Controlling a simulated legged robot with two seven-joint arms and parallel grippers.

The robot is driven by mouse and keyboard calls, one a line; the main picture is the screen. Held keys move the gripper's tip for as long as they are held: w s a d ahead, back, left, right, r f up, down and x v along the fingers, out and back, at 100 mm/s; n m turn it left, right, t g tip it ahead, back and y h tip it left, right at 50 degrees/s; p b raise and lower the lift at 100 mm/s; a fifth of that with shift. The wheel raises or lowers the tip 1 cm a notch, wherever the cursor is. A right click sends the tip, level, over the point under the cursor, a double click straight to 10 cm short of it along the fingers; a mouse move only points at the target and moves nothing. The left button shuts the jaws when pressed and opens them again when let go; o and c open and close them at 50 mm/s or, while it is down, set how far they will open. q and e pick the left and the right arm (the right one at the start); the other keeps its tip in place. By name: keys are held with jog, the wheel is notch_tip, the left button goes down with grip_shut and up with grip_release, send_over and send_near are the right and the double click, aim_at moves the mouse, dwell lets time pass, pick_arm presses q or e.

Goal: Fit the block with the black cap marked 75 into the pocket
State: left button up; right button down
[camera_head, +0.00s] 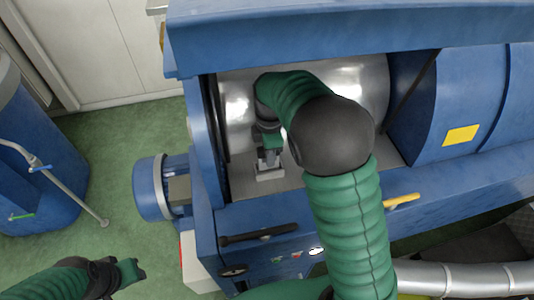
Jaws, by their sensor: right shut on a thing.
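My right arm reaches over the front of a blue machine into its open bay. My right gripper (268,160) points down there and is shut on a small light grey piece (270,174), low in the bay. No black cap and no number 75 can be made out on this piece, so I cannot tell whether it is the named block. I cannot make out the pocket. My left gripper (133,271) is at the lower left, above the green floor and apart from the machine. Its jaws are too small to tell open from shut.
The blue machine (330,30) frames the bay with its upper edge, side walls and front ledge. A shiny metal drum (355,85) lies behind my arm. A black handle (258,235) and a yellow handle (402,201) sit on the front. A blue motor (150,188) juts out left.

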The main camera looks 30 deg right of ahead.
jog(key=shift+s+d, duration=0.2)
jog(key=shift+d, duration=0.45)
jog(key=shift+d+f, duration=0.2)
jog(key=shift+w+a+f+b, duration=0.15)
jog(key=shift+a+f+b, duration=0.2)
jog(key=shift+a, duration=0.1)
jog(key=c, duration=1.7)
grip_release()
jog(key=shift+a, duration=0.1)
jog(key=o, duration=0.5)
jog(key=shift+a+r, duration=0.1)
jog(key=shift+c, duration=0.2)
pick_arm(q)
jog(key=shift+s+d+f, duration=0.25)
jog(key=shift+d, duration=0.15)
pick_arm(e)
jog(key=shift+o, duration=0.4)
jog(key=shift+d, duration=0.2)
pick_arm(q)
jog(key=shift+w+d, duration=0.1)
jog(key=shift+d, duration=0.1)
pick_arm(e)
jog(key=shift+d, duration=0.2)
